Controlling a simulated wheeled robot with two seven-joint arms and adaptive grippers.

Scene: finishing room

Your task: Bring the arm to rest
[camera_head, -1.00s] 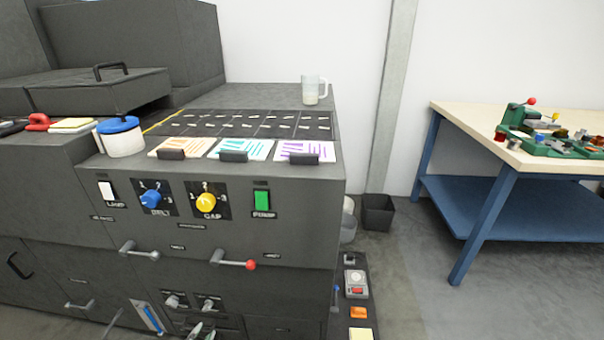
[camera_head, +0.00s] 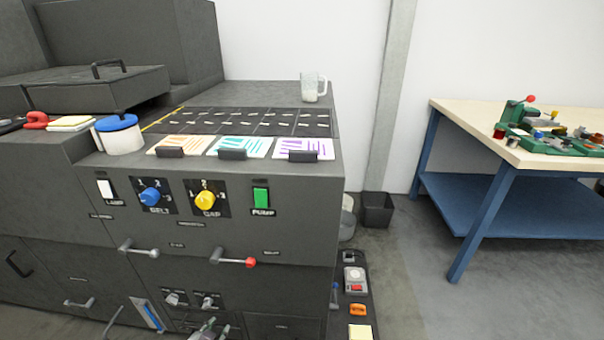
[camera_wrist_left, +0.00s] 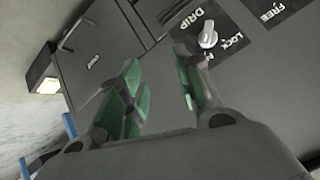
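My left gripper (camera_head: 209,329) shows at the bottom edge of the head view, in front of the machine's lower front panel (camera_head: 110,285). In the left wrist view the gripper (camera_wrist_left: 158,75) has its two green-padded fingers apart, with nothing between them. Beyond the fingers is the dark panel with a grey knob (camera_wrist_left: 208,39) marked DRIP and LOCK; the fingers look clear of it. My right gripper is in neither view.
The panel carries a blue BELT knob (camera_head: 151,195), a yellow GAP knob (camera_head: 205,201) and a lever with a red tip (camera_head: 234,261). Open floor (camera_head: 410,290) lies before the blue workbench (camera_head: 520,205).

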